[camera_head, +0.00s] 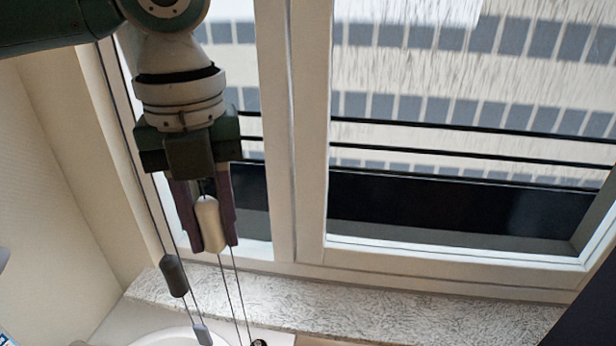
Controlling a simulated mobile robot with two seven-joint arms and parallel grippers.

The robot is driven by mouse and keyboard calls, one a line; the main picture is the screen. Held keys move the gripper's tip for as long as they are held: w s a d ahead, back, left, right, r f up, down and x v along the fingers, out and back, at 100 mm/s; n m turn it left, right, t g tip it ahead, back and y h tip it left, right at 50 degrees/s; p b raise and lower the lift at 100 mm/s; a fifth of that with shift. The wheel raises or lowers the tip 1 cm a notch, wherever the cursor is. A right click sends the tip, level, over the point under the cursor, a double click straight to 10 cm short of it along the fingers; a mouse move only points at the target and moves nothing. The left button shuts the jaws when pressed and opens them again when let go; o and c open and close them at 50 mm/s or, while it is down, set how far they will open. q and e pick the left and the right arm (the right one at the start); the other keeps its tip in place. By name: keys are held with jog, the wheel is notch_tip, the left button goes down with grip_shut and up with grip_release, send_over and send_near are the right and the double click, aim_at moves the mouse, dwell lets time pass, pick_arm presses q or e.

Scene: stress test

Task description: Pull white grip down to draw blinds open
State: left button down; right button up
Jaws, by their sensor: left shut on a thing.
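The white grip (209,225) is a small cream-coloured oblong pull on a thin cord, left of the middle in the head view. My left gripper (211,244) points down from above, with one purple-grey finger on each side of the white grip. It is shut on the grip, whose lower end shows between the fingertips. Thin cords run down below the grip. The blinds themselves are not clearly visible. My right gripper is not in view.
A dark grey pull (174,276) and a smaller grey pull (203,335) hang on cords close by at lower left. The white window frame (311,140) stands behind. A speckled sill (400,318) runs below it, with a round white object (165,338) at the bottom edge.

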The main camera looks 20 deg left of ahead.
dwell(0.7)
pick_arm(q)
notch_tip(320, 180, down, 20)
jog(key=b, duration=1.2)
jog(key=c, duration=0.6)
grip_release()
jog(key=shift+r+b, duration=0.1)
jog(key=shift+b, duration=0.2)
notch_tip(320, 180, up, 10)
jog(key=b, duration=0.2)
jog(key=shift+b, duration=0.3)
